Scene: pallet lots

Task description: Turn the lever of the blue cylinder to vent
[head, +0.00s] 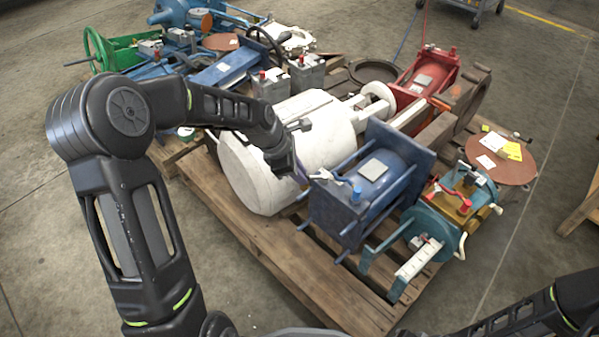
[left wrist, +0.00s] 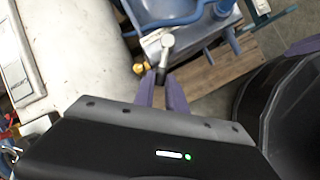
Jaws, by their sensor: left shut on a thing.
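The blue cylinder (head: 362,195) lies among other parts on the near side of a wooden pallet (head: 290,262). It also shows at the top of the left wrist view (left wrist: 180,12). Its small lever (left wrist: 166,50) has a silver end and a dark grip, beside a brass fitting (left wrist: 139,68). My left gripper (head: 303,180) reaches in from the left to the cylinder's near left end. In the left wrist view its purple fingers (left wrist: 162,88) are shut on the lever's dark grip. The fingertips are partly hidden in the head view.
A large white cylinder (head: 268,160) lies just left of the blue one. A teal and brass assembly (head: 445,215) stands to its right, with a red cylinder (head: 425,75) behind. A brown disc (head: 510,160) lies at the right. Bare concrete floor surrounds the pallet.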

